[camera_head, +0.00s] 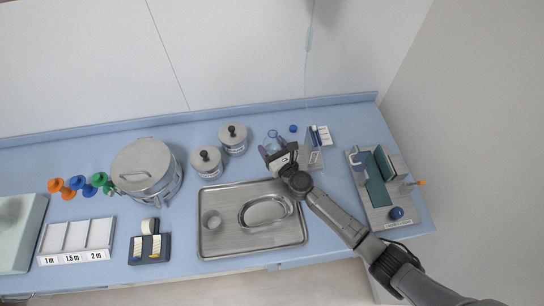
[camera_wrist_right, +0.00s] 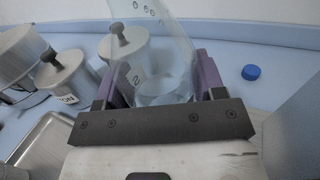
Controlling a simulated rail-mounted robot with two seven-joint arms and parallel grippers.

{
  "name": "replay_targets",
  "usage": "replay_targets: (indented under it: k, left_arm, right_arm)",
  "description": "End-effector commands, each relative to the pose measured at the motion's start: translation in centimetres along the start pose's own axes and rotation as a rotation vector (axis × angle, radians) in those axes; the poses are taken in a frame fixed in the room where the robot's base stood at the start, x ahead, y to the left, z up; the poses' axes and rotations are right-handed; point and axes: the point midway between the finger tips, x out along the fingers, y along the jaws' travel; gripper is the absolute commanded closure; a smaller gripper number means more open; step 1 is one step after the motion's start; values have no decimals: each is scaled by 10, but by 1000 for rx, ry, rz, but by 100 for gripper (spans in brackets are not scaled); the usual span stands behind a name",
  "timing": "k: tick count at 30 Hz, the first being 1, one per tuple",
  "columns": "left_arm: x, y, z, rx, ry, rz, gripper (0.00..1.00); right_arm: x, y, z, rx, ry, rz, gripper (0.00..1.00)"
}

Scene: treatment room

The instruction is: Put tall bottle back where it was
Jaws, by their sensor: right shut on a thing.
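A clear, see-through bottle (camera_wrist_right: 160,72) stands between the purple fingers of my right gripper (camera_wrist_right: 160,86) in the right wrist view, and the gripper is shut on it. In the head view the same bottle shows faintly as a clear ring-topped shape (camera_head: 272,136) at the right gripper (camera_head: 278,151), above the back part of the counter. The gripper hides its lower part, and I cannot tell whether its base touches the counter. My left gripper is in neither view.
A blue cap (camera_head: 293,128) lies right of the bottle. Two lidded steel jars (camera_head: 207,161) (camera_head: 233,139) stand left. A metal tray (camera_head: 222,247) lies in front. A card holder (camera_head: 314,155) stands close on the right, with a grey rack board (camera_head: 408,196) beyond it.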

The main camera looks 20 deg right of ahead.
Motion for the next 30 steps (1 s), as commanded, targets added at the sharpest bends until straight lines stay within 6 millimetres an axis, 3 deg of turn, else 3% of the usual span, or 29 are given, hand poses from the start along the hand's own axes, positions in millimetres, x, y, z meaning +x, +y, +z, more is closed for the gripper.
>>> replay_targets:
  k: [5,15,29,30]
  left_arm:
    - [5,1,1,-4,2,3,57]
    - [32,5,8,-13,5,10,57]
    - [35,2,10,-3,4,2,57]
    - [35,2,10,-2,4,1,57]
  right_arm:
    - [0,0,-6,0,-1,1,67]
    - [0,0,-40,-1,-1,0,67]
    - [0,0,-44,0,-1,1,67]
    - [0,0,-44,0,0,1,36]
